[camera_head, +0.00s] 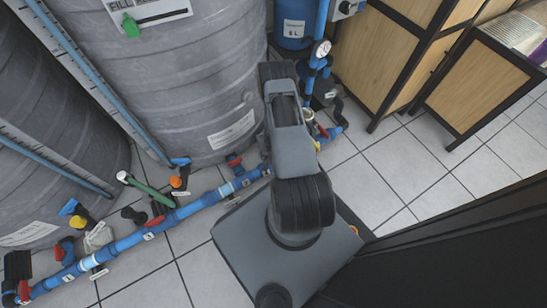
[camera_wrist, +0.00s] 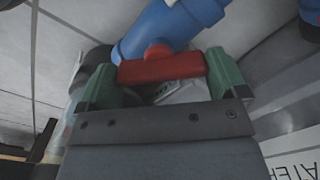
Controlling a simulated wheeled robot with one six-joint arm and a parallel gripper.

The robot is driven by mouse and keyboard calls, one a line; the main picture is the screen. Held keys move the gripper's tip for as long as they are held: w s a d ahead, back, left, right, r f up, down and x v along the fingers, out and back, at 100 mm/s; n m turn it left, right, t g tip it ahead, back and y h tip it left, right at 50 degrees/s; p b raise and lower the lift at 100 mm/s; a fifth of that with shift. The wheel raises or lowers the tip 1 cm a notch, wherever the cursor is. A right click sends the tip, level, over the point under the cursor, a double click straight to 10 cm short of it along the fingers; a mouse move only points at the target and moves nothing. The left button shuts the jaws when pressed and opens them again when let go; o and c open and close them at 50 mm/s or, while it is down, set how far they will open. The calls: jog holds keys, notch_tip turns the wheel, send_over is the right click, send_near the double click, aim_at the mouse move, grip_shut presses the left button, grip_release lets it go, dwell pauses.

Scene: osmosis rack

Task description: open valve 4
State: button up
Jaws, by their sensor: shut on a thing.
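In the wrist view, the green fingers of my gripper (camera_wrist: 163,72) are at the two ends of a red valve handle (camera_wrist: 160,66). The gripper is shut on this handle. The handle sits on a blue pipe (camera_wrist: 170,28) and lies nearly crosswise in that view. A pale label below the handle is partly covered, and I cannot read a number on it. In the head view, my arm reaches over the blue pipe line near the large grey tank (camera_head: 185,75). My gripper and the held handle are hidden behind the arm there.
Other red-handled valves (camera_head: 158,221) sit along the low blue pipe (camera_head: 130,241) to the left. A blue vertical pipe with a gauge (camera_head: 322,48) stands right of the tank. Wooden cabinets (camera_head: 382,60) stand at upper right. Tiled floor (camera_head: 375,175) is clear between.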

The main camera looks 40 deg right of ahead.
jog(key=n, duration=0.4)
jog(key=shift+n, duration=1.8)
jog(key=o, duration=0.6)
jog(key=shift+r, duration=0.1)
notch_tip(320, 180, up, 14)
jog(key=p, duration=0.5)
jog(key=shift+p, duration=0.3)
